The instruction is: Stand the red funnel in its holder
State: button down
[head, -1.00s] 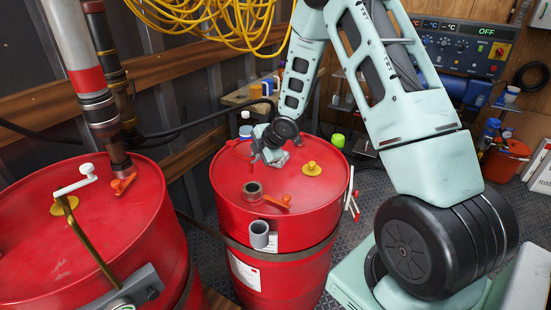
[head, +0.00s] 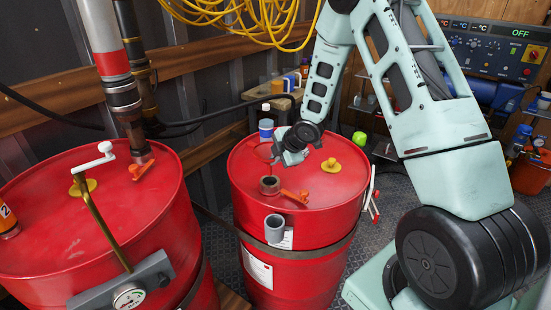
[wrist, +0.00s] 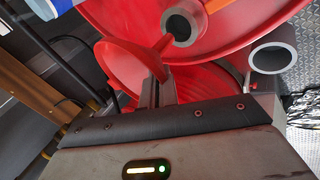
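The red funnel (wrist: 120,62) shows in the wrist view, its wide cone at left and a narrow spout slanting up to the right. My gripper (wrist: 157,88) is shut on it near the narrow part. In the head view my gripper (head: 291,157) is low over the middle red drum's top; the funnel is hard to tell from the red lid there. The likely holder, a grey open tube (head: 275,229), is fixed to the drum's near side, in front of and below my gripper. In the wrist view this tube (wrist: 273,59) is at right, apart from the funnel.
On the middle drum (head: 340,190), a dark collar (head: 269,185) with an orange lever (head: 295,197) stands between gripper and tube. A yellow cap (head: 331,165) and a blue-and-white container (head: 266,129) are nearby. A second drum (head: 60,250) carries a pump crank (head: 93,160).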

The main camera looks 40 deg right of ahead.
jog(key=shift+f+b, duration=0.5)
jog(key=shift+f, duration=0.4)
jog(key=shift+f+b, duration=3.35)
jog(key=shift+f, duration=0.3)
dwell(0.6)
jog(key=c, duration=2.1)
grip_release()
jog(key=o, duration=0.5)
jog(key=shift+s+f, duration=0.1)
jog(key=shift+s, duration=0.1)
jog(key=p+v, duration=0.2)
jog(key=v, duration=1.5)
jog(key=shift+r+p, duration=0.35)
jog(key=shift+p, duration=0.05)
